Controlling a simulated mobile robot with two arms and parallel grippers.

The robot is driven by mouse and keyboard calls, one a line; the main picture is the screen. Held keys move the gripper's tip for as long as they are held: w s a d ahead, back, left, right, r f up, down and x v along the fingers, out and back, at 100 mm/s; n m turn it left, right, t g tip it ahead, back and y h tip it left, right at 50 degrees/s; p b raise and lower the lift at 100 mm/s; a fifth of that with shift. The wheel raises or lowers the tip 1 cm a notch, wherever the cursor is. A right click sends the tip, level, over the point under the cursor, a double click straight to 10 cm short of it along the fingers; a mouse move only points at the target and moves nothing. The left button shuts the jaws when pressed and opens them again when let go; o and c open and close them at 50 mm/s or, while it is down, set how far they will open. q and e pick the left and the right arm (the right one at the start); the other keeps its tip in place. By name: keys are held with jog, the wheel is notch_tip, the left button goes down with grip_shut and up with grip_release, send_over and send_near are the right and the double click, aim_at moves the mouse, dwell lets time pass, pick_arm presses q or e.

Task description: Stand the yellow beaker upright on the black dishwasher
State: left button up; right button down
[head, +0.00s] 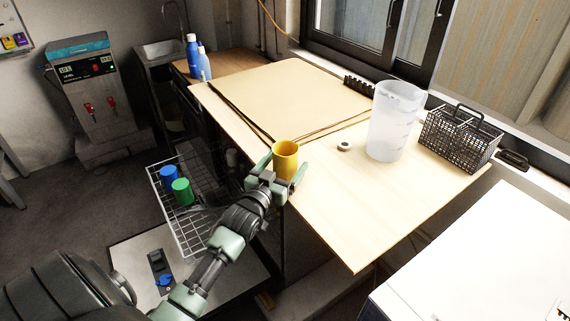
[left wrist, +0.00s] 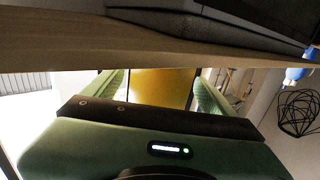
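The yellow beaker (head: 286,160) is upright at the front edge of the wooden worktop, between the fingers of my left gripper (head: 280,172). In the left wrist view the yellow beaker (left wrist: 162,87) fills the gap between the two fingers (left wrist: 162,92), which appear to press its sides. I cannot tell whether its base touches the worktop. A wire rack (head: 180,232) extends from the dark space under the worktop, apparently the black dishwasher, mostly hidden. A blue beaker (head: 169,175) and a green beaker (head: 183,192) stand in the rack. My right gripper is not visible.
The worktop (head: 340,225) is clear at its front right. A translucent jug (head: 394,122), a black wire basket (head: 459,138) and a small white roll (head: 344,146) stand behind. A large tan board (head: 285,95) covers the back left. A white surface (head: 480,260) lies at lower right.

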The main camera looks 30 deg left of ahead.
pick_arm(q)
jog(key=shift+s, duration=0.1)
jog(key=shift+s+f, duration=0.1)
jog(key=shift+s, duration=0.25)
jog(key=s, duration=0.2)
jog(key=s+b, duration=0.1)
jog(key=s, duration=0.1)
jog(key=s+d, duration=0.1)
jog(key=s, duration=0.1)
jog(key=shift+s, duration=0.4)
